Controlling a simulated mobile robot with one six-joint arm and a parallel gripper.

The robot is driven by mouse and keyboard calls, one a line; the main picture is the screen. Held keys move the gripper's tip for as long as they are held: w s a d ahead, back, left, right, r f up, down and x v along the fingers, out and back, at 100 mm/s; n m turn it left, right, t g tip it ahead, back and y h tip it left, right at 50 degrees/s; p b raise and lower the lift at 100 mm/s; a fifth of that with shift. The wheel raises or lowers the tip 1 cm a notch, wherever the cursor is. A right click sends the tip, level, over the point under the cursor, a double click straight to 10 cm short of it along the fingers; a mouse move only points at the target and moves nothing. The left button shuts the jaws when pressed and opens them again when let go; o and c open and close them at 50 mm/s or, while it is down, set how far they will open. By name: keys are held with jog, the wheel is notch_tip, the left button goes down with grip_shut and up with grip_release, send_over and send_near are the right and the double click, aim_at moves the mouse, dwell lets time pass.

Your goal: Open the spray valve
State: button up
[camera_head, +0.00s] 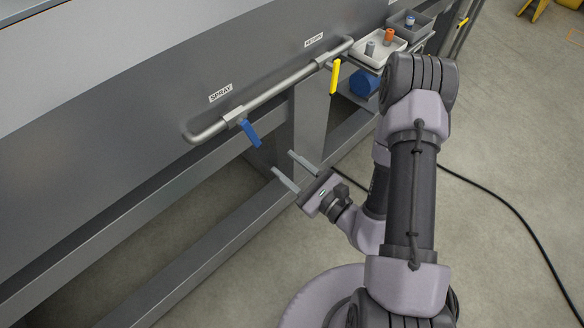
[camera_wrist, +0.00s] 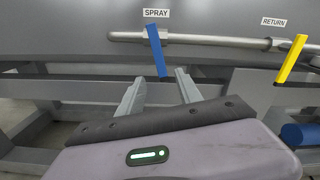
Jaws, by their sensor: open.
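The spray valve has a blue lever handle (camera_head: 250,133) on a grey pipe, below a white SPRAY label (camera_head: 220,93). The handle hangs down from the pipe, angled across it. In the wrist view the blue handle (camera_wrist: 156,51) stands nearly vertical, slightly tilted, just beyond the fingertips. My gripper (camera_head: 282,167) is open and empty, to the lower right of the handle in the head view and apart from it. In the wrist view the fingers of my gripper (camera_wrist: 159,78) point toward the handle, its lower end appearing between them.
A yellow lever handle (camera_head: 335,76) under the RETURN label (camera_head: 314,40) is on the same pipe (camera_head: 275,92). A blue cylinder (camera_head: 364,83) and trays with small parts (camera_head: 377,52) are farther right. A grey frame beam (camera_head: 215,226) runs below. A black cable lies on the floor.

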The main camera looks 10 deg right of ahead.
aim_at(249, 133)
jog(key=shift+s+d, duration=0.35)
jog(key=shift+s, duration=0.25)
jog(key=shift+c, duration=1.1)
jog(key=shift+w+a+m+y, duration=0.1)
jog(key=shift+a+m+y, duration=0.15)
jog(key=shift+m, duration=0.25)
jog(key=c, duration=0.4)
jog(key=shift+w+a+m+g+y, duration=0.15)
jog(key=shift+m+g+y, duration=0.1)
jog(key=shift+m, duration=0.3)
jog(key=shift+s+a+m+g+y, duration=0.15)
jog(key=shift+m+g+y, duration=0.1)
jog(key=shift+m, duration=0.3)
grip_shut()
jog(key=w+a+f+m+g+y+b, duration=0.2)
jog(key=w+a+f+m+g+b, duration=0.15)
jog(key=w+a+m, duration=0.45)
jog(key=shift+w+d+r+m, duration=0.3)
jog(key=shift+d+r+m, duration=0.05)
jog(key=shift+m, duration=0.45)
jog(key=shift+w+d+r+m, duration=0.25)
jog(key=shift+d+r+m, duration=0.1)
jog(key=shift+m, duration=0.45)
